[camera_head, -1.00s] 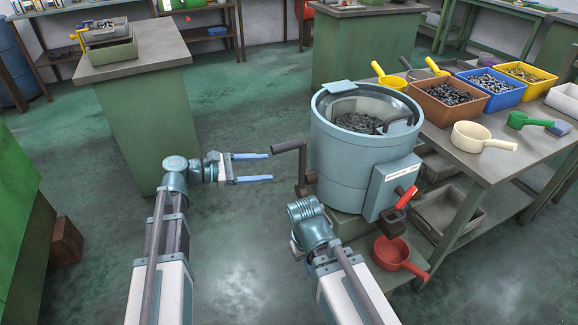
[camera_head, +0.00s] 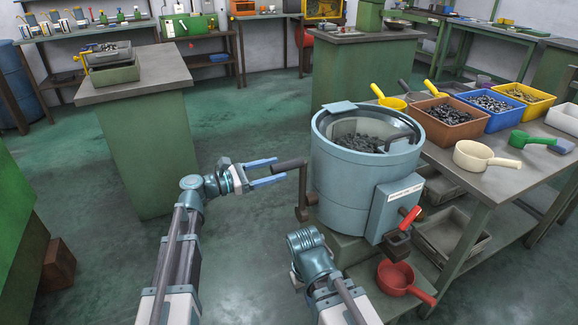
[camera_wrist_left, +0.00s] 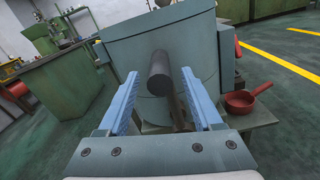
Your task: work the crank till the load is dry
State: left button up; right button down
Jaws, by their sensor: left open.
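The blue-grey spin drum (camera_head: 352,180) stands on a low green stand, with a dark load (camera_head: 358,143) of small parts inside its open top. Its crank handle (camera_head: 290,164), a dark cylinder, sticks out from the drum's left side. In the left wrist view the crank handle (camera_wrist_left: 160,70) points toward me between the fingers. My left gripper (camera_head: 267,174) is open, its blue fingers close to the handle's free end; I cannot tell if they touch it. My right arm is in front of the drum; its gripper is not clearly seen.
A bench (camera_head: 475,175) at right holds brown (camera_head: 447,132), blue (camera_head: 505,120) and yellow bins of parts, and several scoops. A red scoop (camera_head: 393,278) sits low before the drum. A green cabinet (camera_head: 150,150) stands at left. The floor between is clear.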

aim_at(289, 165)
pick_arm(q)
jog(key=shift+x, duration=2.65)
grip_shut()
